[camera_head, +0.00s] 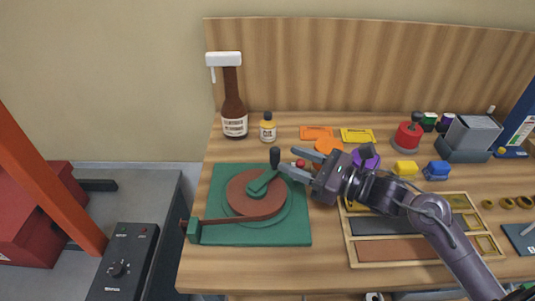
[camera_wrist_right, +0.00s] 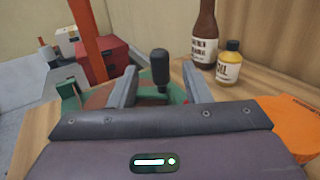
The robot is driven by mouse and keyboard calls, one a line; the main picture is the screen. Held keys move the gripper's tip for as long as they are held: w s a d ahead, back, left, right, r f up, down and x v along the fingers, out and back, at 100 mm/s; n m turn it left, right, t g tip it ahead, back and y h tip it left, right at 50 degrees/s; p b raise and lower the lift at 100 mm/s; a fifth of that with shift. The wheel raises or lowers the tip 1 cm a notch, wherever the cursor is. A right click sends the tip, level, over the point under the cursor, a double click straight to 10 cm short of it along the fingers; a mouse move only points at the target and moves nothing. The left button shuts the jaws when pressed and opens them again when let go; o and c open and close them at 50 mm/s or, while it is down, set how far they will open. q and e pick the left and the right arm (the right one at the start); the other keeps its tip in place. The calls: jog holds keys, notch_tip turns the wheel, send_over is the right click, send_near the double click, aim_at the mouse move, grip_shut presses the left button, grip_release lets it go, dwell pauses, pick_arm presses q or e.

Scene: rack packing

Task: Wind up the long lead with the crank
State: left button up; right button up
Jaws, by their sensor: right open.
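The winder is a green base plate (camera_head: 297,228) with a round reddish-brown reel (camera_head: 240,203) on it. A green crank arm (camera_head: 263,181) crosses the reel and carries an upright black knob (camera_head: 275,158). The brown lead (camera_head: 240,220) runs left from the reel to a green block (camera_head: 194,231) at the plate's corner. My right gripper (camera_head: 294,163) is open, its fingertips pointing left at the knob. In the right wrist view, the knob (camera_wrist_right: 160,70) stands in line with the gap between the open fingers (camera_wrist_right: 158,85), not gripped. My left gripper is not in view.
A brown bottle (camera_head: 234,115) and a small oil bottle (camera_head: 267,127) stand behind the winder. Several coloured parts and a wooden tray (camera_head: 352,250) lie to the right, under my right arm. A black control box (camera_head: 123,262) stands left of the table.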

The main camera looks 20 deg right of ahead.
aim_at(272, 150)
jog(key=p+x, duration=0.1)
jog(key=x, duration=0.2)
jog(key=p+x, duration=0.1)
jog(key=x, duration=0.2)
jog(key=shift+w+r, duration=0.1)
jog(key=shift+r, duration=0.1)
jog(key=shift+w+a+f, duration=0.1)
jog(key=shift+w+a, duration=0.25)
jog(key=shift+a, duration=0.1)
grip_shut()
